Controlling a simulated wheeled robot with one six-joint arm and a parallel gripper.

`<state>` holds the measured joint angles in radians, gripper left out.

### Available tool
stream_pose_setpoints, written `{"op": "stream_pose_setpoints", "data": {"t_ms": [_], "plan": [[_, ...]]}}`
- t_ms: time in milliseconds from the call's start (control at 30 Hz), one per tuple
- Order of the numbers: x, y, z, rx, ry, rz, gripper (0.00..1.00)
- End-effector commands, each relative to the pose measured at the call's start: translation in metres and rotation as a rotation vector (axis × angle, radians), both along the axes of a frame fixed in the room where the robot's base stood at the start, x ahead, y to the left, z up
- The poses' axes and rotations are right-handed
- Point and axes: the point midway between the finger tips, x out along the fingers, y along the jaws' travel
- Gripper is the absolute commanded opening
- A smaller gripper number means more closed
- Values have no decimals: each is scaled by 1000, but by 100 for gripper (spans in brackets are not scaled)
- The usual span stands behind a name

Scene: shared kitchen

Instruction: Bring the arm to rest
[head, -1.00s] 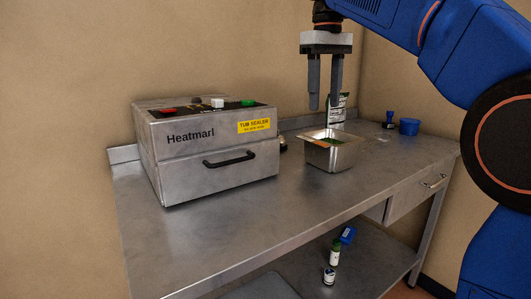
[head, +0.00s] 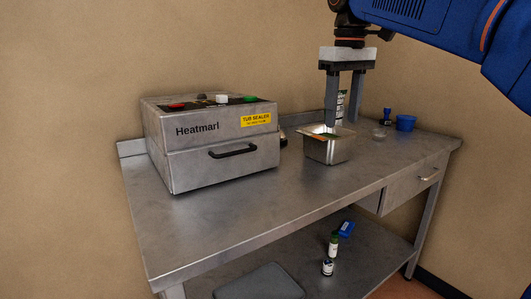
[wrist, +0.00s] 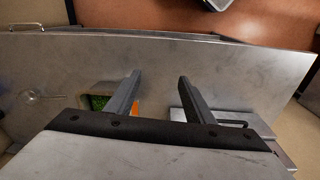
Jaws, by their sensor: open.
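My gripper (head: 343,98) is open and empty in the head view, its two fingers pointing down above the metal tub on the workbench. In the wrist view my gripper (wrist: 158,78) shows its two fingers well apart with nothing between them. The blue arm comes in from the top right of the head view. The metal tub (head: 326,150) holds something green and orange, partly hidden behind the fingertips. It also shows beside the left finger in the wrist view (wrist: 92,90).
The Heatmarl tub sealer (head: 212,140) stands left on the steel workbench (head: 240,215). Small bottles (head: 331,255) stand on the lower shelf. The bench front is clear.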

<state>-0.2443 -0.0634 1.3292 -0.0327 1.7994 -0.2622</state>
Motion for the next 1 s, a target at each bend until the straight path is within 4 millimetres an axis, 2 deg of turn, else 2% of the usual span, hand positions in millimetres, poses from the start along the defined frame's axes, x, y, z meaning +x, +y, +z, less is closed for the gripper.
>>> {"op": "stream_pose_setpoints", "data": {"t_ms": [167,467,667,1000], "plan": [[-30,-21,-29,16,-39,-60,48],[-94,-58,-109,51,-129,-190,48],[-140,-78,-173,75,-188,-276,48],[-217,-102,-295,115,-286,-418,48]]}}
